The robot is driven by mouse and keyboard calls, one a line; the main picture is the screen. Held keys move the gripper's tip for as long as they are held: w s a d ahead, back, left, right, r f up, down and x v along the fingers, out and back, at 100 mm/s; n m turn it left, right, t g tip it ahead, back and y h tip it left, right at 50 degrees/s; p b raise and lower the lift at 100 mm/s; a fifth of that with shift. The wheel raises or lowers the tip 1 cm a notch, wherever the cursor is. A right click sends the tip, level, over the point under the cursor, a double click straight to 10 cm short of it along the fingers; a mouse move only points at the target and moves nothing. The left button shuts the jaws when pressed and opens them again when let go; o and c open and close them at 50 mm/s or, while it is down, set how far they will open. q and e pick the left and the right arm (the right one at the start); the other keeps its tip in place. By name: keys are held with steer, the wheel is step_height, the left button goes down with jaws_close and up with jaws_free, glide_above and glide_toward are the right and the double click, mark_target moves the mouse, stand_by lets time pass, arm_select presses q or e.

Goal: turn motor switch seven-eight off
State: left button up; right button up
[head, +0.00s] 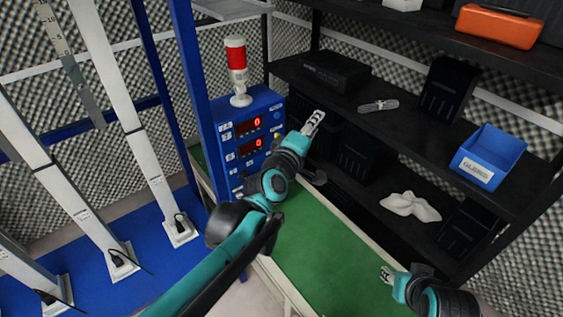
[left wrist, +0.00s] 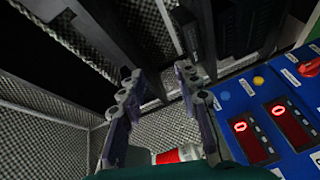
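The blue control box (head: 236,184) stands at the back left end of the green bench, with two red displays reading 0. In the left wrist view the box (left wrist: 240,130) shows at the right, with a red knob (left wrist: 311,67) at the picture's edge. Its labels are too small to read, so I cannot tell which switch is seven-eight. My left gripper (head: 314,122) is beside the box on its right, apart from it. Its fingers (left wrist: 158,85) are spread with nothing between them. My right gripper (head: 388,275) is low at the right; its opening is unclear.
A red and white signal lamp (head: 237,72) stands on the box. A dark shelf (head: 390,112) behind the bench holds a blue bin (head: 487,158), an orange case (head: 499,26) and a white cloth (head: 410,206). The green bench top (head: 318,250) is clear.

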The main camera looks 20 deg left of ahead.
arm_select(q)
steer(key=w+a+f+n+t+y+p, duration=0.1)
steer(key=w+a+n+y, duration=0.2)
steer(key=w+n+y, duration=0.5)
steer(key=w+a+f+n+y, duration=0.1)
steer(key=w+a+n+y, duration=0.15)
steer(key=n, duration=0.85)
step_height(320, 180, down, 23)
steer(key=s+a+n+g+y, duration=0.2)
steer(key=n+g+y, duration=0.2)
steer(key=n+g, duration=0.8)
steer(key=w+a+f+n+t+b, duration=0.2)
steer(key=w+a+f, duration=0.1)
steer(key=w+a, duration=0.1)
steer(key=shift+w+a+n, duration=0.2)
steer(key=shift+a+n, duration=0.2)
steer(key=shift+a, duration=0.35)
steer(key=shift+t, duration=0.3)
jaws_close()
